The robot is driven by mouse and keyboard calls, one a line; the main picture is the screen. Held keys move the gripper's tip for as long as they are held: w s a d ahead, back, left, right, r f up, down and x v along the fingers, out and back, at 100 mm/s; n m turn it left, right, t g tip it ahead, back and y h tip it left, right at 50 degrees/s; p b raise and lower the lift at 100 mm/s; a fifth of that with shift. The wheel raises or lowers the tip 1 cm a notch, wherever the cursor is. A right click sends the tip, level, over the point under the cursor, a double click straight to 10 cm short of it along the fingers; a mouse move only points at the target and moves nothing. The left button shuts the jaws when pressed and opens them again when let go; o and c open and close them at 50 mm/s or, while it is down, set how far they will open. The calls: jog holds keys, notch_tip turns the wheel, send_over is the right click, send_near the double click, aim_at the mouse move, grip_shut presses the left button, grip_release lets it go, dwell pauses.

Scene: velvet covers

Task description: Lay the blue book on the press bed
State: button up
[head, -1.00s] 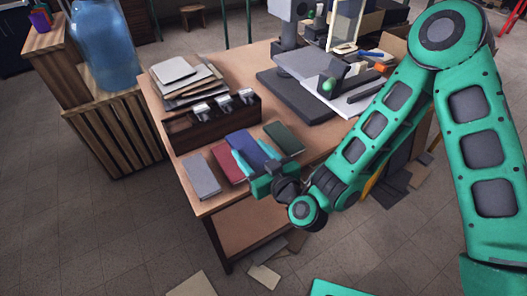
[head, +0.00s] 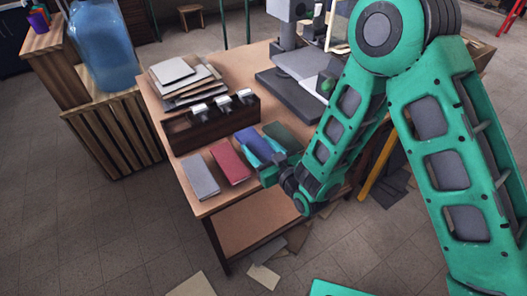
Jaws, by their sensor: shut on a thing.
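The blue book (head: 253,142) is in my gripper (head: 266,164) near the front of the workbench, between a red book (head: 230,163) and a dark green book (head: 282,136). My gripper is shut on its near end, with teal fingers along its sides. I cannot tell how far the book is above the bench top. The press stands farther back, with a dark grey slab (head: 283,98) that looks like its bed. My arm hides the slab's right part and some of the green book.
A grey book (head: 201,177) lies at the bench's left front. A dark wooden box (head: 205,133) with metal-topped items stands behind the books, with a paper stack (head: 180,75) behind it. A slatted crate (head: 113,135) stands left. Bare bench (head: 267,112) lies between box and press.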

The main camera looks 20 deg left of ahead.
aim_at(260, 141)
jog(key=shift+w+a+r, duration=0.15)
jog(key=shift+w+a, duration=0.05)
jog(key=shift+w, duration=0.2)
jog(key=shift+w+f, duration=0.55)
jog(key=shift+w, duration=0.6)
jog(key=shift+f, duration=1.95)
jog(key=o, duration=1.1)
jog(key=shift+f, duration=0.1)
